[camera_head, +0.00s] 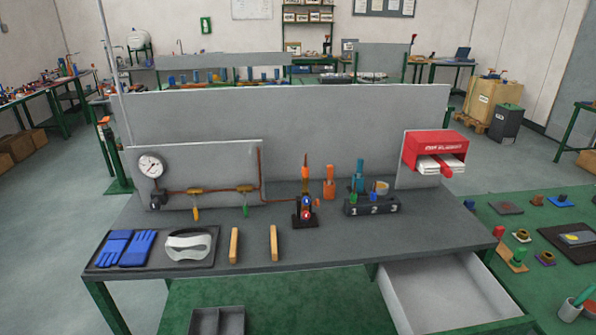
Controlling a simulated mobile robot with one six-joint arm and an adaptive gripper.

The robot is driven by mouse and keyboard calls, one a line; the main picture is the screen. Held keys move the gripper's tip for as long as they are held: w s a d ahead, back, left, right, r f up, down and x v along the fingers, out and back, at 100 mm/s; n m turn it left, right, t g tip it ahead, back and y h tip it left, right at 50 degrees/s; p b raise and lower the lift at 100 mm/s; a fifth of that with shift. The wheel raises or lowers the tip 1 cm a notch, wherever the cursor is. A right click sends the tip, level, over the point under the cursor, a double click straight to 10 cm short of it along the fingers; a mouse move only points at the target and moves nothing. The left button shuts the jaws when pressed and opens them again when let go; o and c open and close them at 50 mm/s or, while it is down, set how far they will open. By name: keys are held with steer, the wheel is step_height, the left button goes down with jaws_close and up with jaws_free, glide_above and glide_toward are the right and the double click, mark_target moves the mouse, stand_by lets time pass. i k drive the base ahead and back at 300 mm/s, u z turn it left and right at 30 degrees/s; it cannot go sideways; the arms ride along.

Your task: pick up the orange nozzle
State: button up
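Two orange upright pieces stand near the middle of the workbench (330,245). One orange piece (329,188) stands on the bench toward the back panel, with a narrower top. The other, a slim orange piece (305,173), rises directly above a small black stand (303,219) with blue and red round parts; I cannot tell whether it is fixed to it. Either could be the orange nozzle; the view is too small to tell. My gripper is not in view.
A black block (371,208) numbered 1, 2, 3 holds upright parts to the right. Blue gloves (125,248), goggles (189,246) and two wooden bars (274,243) lie left. A gauge panel (220,160) stands behind. A drawer (445,295) is open at front right.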

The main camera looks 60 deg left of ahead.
mark_target(304, 169)
steer(key=u, duration=0.4)
steer(key=i, duration=0.7)
steer(key=u, duration=0.95)
steer(key=i, duration=0.85)
steer(key=u, duration=0.4)
